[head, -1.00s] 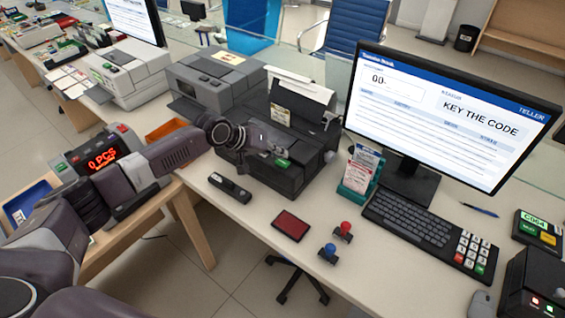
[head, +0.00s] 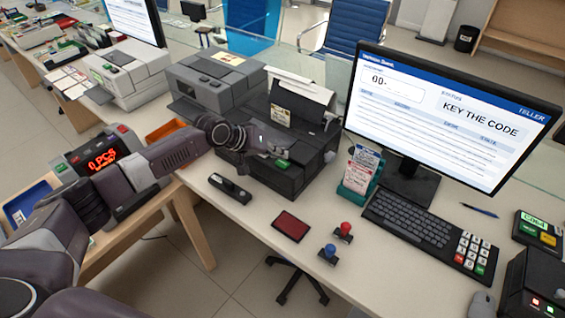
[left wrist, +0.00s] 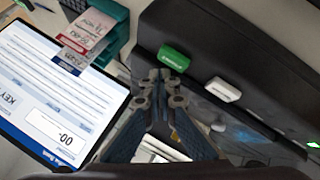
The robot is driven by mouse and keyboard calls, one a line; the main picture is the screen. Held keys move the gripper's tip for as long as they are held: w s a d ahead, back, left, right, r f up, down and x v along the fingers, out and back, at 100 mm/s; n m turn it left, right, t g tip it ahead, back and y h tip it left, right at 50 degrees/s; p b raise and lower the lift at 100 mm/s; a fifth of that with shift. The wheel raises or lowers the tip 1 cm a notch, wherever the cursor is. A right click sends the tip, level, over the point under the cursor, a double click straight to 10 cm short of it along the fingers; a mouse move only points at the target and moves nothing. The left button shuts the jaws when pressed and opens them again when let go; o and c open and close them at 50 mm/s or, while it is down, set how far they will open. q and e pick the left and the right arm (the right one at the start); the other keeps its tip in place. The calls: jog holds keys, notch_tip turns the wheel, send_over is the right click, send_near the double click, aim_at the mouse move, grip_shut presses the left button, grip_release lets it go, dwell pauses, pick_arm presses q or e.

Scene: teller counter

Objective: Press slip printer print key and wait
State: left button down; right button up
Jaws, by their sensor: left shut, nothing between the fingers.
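The slip printer (head: 293,168) is the black machine on the counter, with white paper (head: 300,85) standing up at its back. Its green key (head: 282,164) is on the front right of the top and also shows in the left wrist view (left wrist: 174,57). A white key (left wrist: 222,89) sits beside it. My left gripper (head: 277,149) is shut and empty, over the printer. In the left wrist view its fingertips (left wrist: 165,77) are right at the green key's edge. I cannot tell whether they touch it. My right gripper is not in view.
A monitor (head: 450,115) reading "KEY THE CODE" and a teal slip holder (head: 357,183) stand right of the printer. A grey machine (head: 215,80) stands behind.

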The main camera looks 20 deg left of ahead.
aim_at(280, 163)
pick_arm(q)
jog(key=shift+f, duration=0.1)
jog(key=shift+f, duration=0.3)
jog(key=shift+f+b, duration=0.3)
jog(key=shift+f, duration=0.25)
dwell(0.6)
jog(key=shift+r, duration=0.1)
jog(key=shift+r+p, duration=0.85)
jog(key=shift+p, duration=0.05)
notch_tip(280, 163, up, 5)
jog(key=p, duration=0.4)
jog(key=shift+r+p, duration=0.1)
jog(key=shift+p, duration=0.3)
